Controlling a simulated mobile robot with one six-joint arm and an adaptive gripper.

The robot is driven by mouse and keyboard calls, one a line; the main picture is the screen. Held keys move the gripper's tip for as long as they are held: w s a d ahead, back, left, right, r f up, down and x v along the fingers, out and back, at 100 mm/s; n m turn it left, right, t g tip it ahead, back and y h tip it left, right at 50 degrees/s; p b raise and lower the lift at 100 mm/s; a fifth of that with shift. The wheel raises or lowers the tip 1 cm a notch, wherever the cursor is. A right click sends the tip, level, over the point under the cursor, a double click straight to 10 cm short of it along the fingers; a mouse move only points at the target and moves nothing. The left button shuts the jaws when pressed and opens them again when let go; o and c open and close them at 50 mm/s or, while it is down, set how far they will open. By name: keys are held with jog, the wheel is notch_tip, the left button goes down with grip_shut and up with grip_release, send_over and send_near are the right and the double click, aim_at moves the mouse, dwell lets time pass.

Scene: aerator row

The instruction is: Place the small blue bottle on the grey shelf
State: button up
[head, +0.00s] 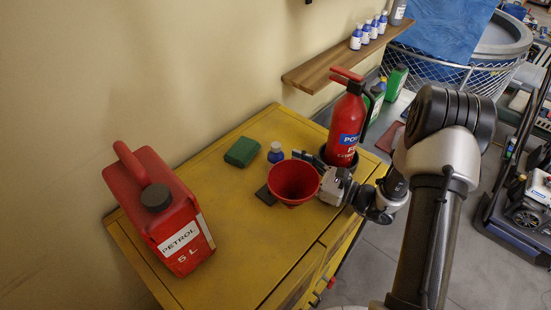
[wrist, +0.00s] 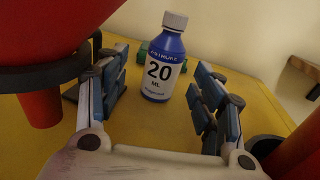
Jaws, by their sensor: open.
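The small blue bottle (head: 276,153) with a pale cap stands upright on the yellow cabinet top. The red funnel partly hides my gripper in the head view. A grey surface (head: 393,110) lies behind the cabinet, under green bottles; I cannot tell whether it is the grey shelf.
The red funnel (head: 294,181) and red extinguisher (head: 346,125) flank my gripper closely. A green block (head: 242,152) lies left of the bottle. A red petrol can (head: 165,215) stands at left. A brown wooden shelf (head: 318,72) on the wall holds several blue-and-white bottles; its near-left end is bare.

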aim_at(277, 159)
jog(key=p+x, duration=0.1)
jog(key=x, duration=0.4)
jog(key=shift+w+a, duration=0.2)
jog(key=shift+w, duration=0.2)
jog(key=shift+d, duration=0.1)
jog(key=shift+c, duration=0.5)
jog(key=c, duration=1.2)
jog(key=shift+r, duration=0.15)
